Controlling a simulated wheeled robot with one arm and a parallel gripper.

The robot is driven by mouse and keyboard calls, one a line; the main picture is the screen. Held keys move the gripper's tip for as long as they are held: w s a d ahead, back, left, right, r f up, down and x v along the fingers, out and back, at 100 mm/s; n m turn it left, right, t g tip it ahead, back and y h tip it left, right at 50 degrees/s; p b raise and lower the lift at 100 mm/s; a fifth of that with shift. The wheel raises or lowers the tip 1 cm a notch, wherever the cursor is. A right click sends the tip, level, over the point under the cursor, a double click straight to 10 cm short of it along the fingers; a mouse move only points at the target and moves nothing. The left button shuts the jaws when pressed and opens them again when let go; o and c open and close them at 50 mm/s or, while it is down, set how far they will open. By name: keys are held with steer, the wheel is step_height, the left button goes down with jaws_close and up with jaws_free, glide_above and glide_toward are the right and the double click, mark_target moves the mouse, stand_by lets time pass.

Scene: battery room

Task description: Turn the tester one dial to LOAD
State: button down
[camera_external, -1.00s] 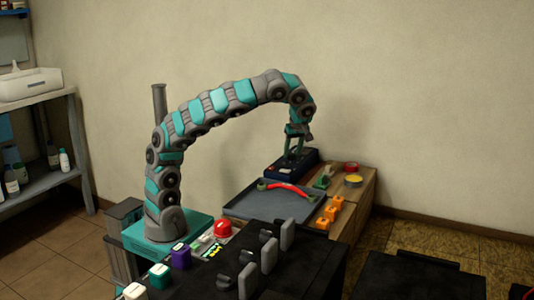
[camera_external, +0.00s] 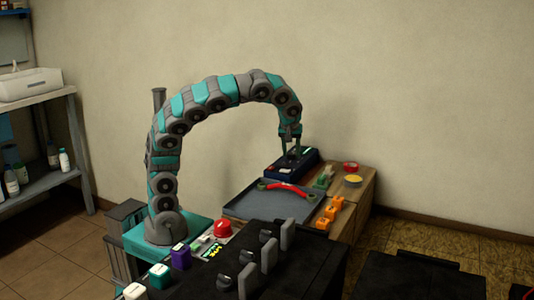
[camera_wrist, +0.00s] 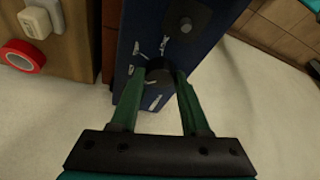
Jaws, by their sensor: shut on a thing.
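The tester (camera_external: 291,165) is a dark blue box at the back of the bench, beyond the grey tray. In the wrist view the tester's blue face (camera_wrist: 205,38) carries a dark round dial (camera_wrist: 160,72) with small white marks around it. My gripper (camera_external: 290,153) is over the tester with its fingers pointing down. In the wrist view its two green fingers (camera_wrist: 160,88) are closed on the sides of the dial. The marks are too small to read, so I cannot tell which setting the dial points to.
Orange blocks (camera_external: 331,213) and red and yellow rolls (camera_external: 352,174) are to the right. A red roll (camera_wrist: 22,56) shows in the wrist view.

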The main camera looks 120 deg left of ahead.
steer(key=m+t, duration=0.1)
steer(key=m, duration=0.3)
steer(key=shift+s+d+m+t, duration=0.1)
steer(key=shift+s+m+t, duration=0.05)
steer(key=shift+m+t, duration=0.2)
steer(key=m+t, duration=0.1)
steer(key=m, duration=0.3)
steer(key=shift+s+m+t+h, duration=0.15)
steer(key=shift+m+t+h, duration=0.1)
steer(key=shift+t+h, duration=0.1)
steer(key=m, duration=0.2)
steer(key=m+t+h, duration=0.1)
steer(key=m, duration=0.1)
steer(key=shift+s+a+b, duration=0.1)
steer(key=shift+a+b, duration=0.1)
steer(key=shift+b, duration=0.2)
steer(key=shift+a+m+t+h, duration=0.15)
steer(key=shift+m+t+h, duration=0.3)
steer(key=shift+m, duration=0.85)
steer(key=shift+c, duration=1.9)
jaws_free()
steer(key=shift+s+r, duration=0.1)
